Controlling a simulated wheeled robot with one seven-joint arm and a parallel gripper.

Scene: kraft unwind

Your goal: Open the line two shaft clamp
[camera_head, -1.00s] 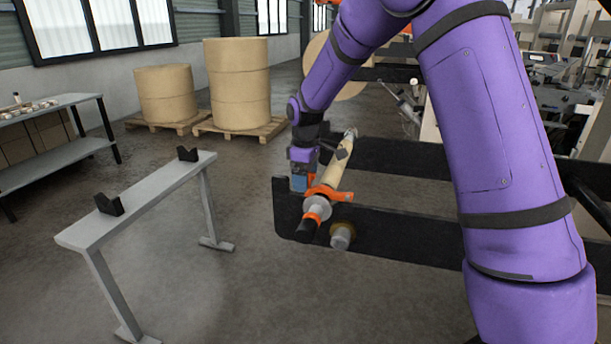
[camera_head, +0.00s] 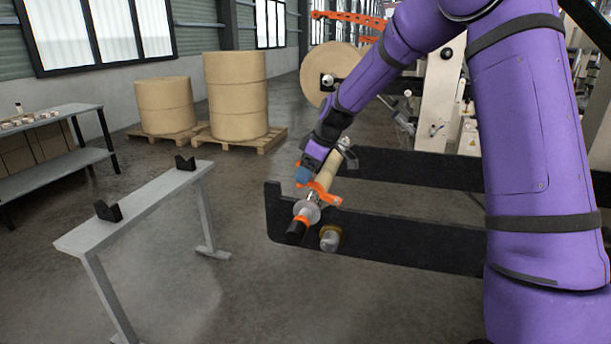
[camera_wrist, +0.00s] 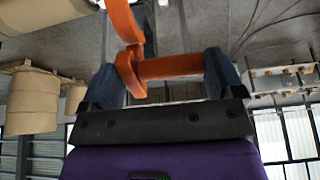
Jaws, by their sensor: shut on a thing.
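The orange shaft clamp (camera_head: 325,194) sits around the pale shaft (camera_head: 328,173) at the end of the near black arm (camera_head: 380,238). The shaft's near end has a grey collar, an orange ring and a black tip (camera_head: 296,231). My gripper (camera_head: 303,174) is at the clamp's left side. In the wrist view, my gripper (camera_wrist: 165,74) has its blue fingers at either end of an orange handle bar (camera_wrist: 172,67), shut on it. An orange arm (camera_wrist: 123,22) runs from the bar to the top edge. Whether the clamp is unlatched cannot be told.
A grey stand (camera_head: 150,205) with two black V-blocks is at left. Brown paper rolls (camera_head: 236,95) stand on pallets behind. A second black arm (camera_head: 410,168) runs behind the near one. The floor between stand and clamp is clear.

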